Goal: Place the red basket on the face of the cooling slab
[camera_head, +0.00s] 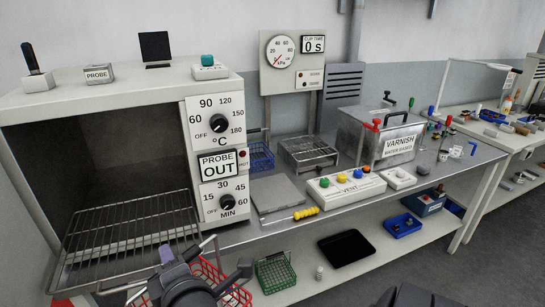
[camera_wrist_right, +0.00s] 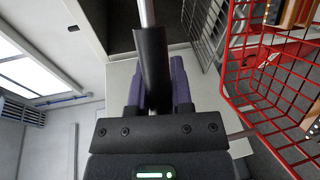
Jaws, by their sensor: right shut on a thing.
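The red basket (camera_head: 235,291) is a wire basket low at the bottom of the head view, below the oven front. It also shows at the right of the right wrist view (camera_wrist_right: 228,62). My right gripper (camera_head: 178,268) is shut on its black handle grip, which stands between the purple fingers in the right wrist view (camera_wrist_right: 156,85). My gripper and the picture edge hide part of the basket. The cooling slab (camera_head: 279,194) is a flat grey plate on the bench, right of the oven, with its face bare. My left gripper is not in view.
The open oven with a wire rack (camera_head: 130,228) stands at left. A yellow-handled probe (camera_head: 305,213) lies along the slab's front edge. A wire stand (camera_head: 308,153), blue basket (camera_head: 259,158) and VENT button box (camera_head: 345,188) surround the slab. A green basket (camera_head: 274,275) sits on the lower shelf.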

